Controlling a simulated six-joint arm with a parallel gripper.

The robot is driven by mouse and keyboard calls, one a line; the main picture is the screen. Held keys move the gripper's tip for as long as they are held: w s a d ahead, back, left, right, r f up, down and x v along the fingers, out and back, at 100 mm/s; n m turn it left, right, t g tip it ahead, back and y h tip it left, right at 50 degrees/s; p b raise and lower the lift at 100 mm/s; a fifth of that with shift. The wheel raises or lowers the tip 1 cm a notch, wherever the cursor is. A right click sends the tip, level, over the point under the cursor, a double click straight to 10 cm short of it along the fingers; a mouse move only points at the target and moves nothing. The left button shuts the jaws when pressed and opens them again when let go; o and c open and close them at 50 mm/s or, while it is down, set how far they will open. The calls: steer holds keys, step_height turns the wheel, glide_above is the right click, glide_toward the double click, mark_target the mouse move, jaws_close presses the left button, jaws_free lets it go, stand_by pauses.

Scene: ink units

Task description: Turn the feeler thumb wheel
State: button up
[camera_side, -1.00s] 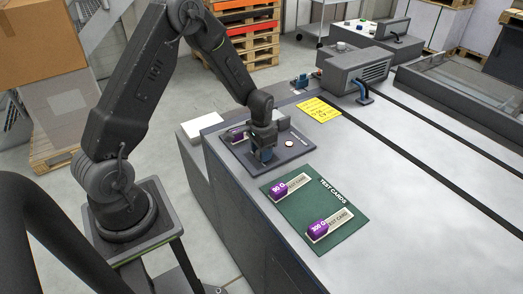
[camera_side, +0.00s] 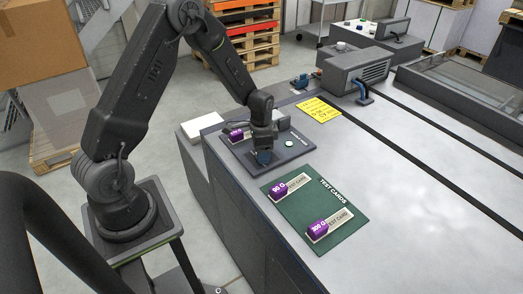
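A dark panel (camera_side: 292,152) lies at the near left end of the grey machine top. My gripper (camera_side: 263,151) points down over the panel's front part. A blue part (camera_side: 264,158) shows at its fingertips, low against the panel; it may be the feeler thumb wheel, but it is mostly hidden. I cannot tell whether the fingers are closed on it. A purple-ended card (camera_side: 237,134) lies on the panel behind the gripper, partly covered by it. A small round light (camera_side: 290,143) on the panel to the right looks pale green.
A green mat (camera_side: 293,216) in front of the panel holds two purple-ended test cards, one marked 50 (camera_side: 279,190) and one marked 300 (camera_side: 318,230). A yellow label (camera_side: 318,110) lies behind the panel.

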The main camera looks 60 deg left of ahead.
steer(key=shift+o, duration=0.5)
steer(key=shift+r, duration=0.1)
step_height(320, 180, up, 14)
steer(key=shift+f, duration=0.2)
